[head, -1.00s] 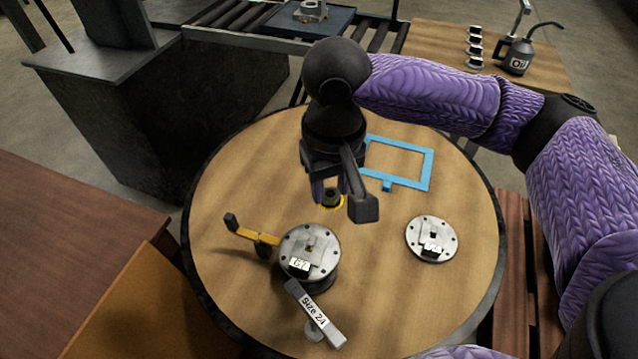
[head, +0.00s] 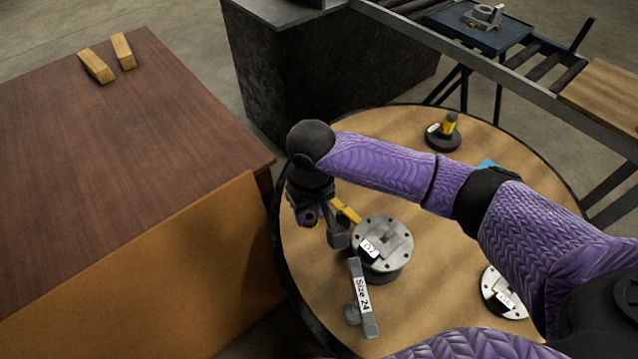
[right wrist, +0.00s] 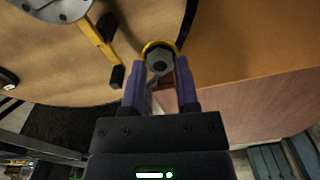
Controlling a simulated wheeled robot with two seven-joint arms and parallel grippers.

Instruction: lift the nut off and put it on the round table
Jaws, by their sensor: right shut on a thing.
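The nut (right wrist: 159,62) is a grey hexagonal piece with a yellow ring around it, between the fingertips of my right gripper (right wrist: 160,80) in the right wrist view. In the head view my right gripper (head: 312,222) is shut on it near the left edge of the round table (head: 430,308), and the gripper mostly hides it. The round table has a wooden top and a dark rim. I cannot tell the exact height of the nut above it. My left gripper is not in view.
A flanged metal disc (head: 393,237) stands right of the gripper, with a yellow-handled tool (head: 347,209) beside it. A "Size 24" tool (head: 362,298) lies in front. Another disc (head: 503,293) and a dark base with a yellow peg (head: 443,136) are on the table. A brown bench (head: 120,140) stands left.

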